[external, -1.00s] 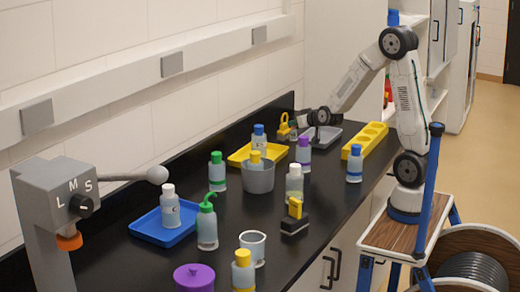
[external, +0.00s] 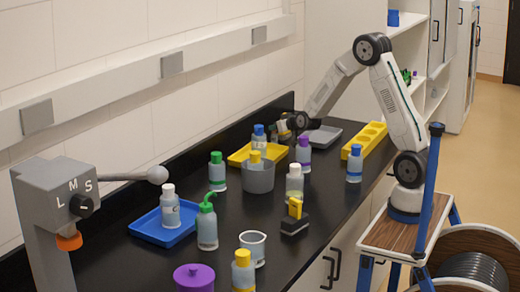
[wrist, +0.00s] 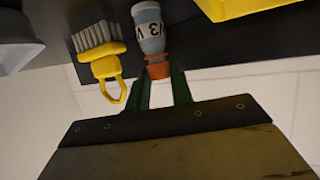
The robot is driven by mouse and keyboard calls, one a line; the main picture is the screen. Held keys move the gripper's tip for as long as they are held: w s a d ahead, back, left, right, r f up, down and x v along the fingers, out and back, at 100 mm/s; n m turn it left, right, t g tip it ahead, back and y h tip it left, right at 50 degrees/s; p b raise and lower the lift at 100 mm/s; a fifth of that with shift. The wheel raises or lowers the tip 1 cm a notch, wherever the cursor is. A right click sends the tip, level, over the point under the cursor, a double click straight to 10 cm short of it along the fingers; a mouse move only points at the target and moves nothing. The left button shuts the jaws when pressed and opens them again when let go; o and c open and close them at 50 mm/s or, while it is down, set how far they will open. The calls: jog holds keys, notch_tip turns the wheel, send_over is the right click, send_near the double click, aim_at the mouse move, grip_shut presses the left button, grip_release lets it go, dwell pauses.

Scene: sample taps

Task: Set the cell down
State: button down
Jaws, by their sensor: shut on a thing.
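The cell (wrist: 152,35) is a small grey-blue, bottle-like thing with dark lettering and an orange end, in the wrist view. My gripper (wrist: 158,76) is shut on it at the orange end, one green finger on each side. In the external view my gripper (external: 292,124) is low at the back of the black counter, between the yellow tray and the grey tray. The cell cannot be made out there. Whether its far end touches the counter cannot be told.
A yellow-handled brush (wrist: 101,50) lies close beside the cell. The yellow tray (wrist: 245,8) and grey tray (wrist: 18,50) flank them. In the external view, a purple-capped bottle (external: 303,157) and a grey cup (external: 258,180) stand in front. A yellow holed block (external: 364,140) is to the right.

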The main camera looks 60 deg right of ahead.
jog(key=shift+f, duration=0.15)
jog(key=c, duration=1.2)
grip_release()
jog(key=shift+c, duration=0.2)
jog(key=shift+s+r, duration=0.1)
jog(key=shift+r, duration=0.1)
jog(key=v, duration=1.2)
jog(key=shift+r, duration=0.1)
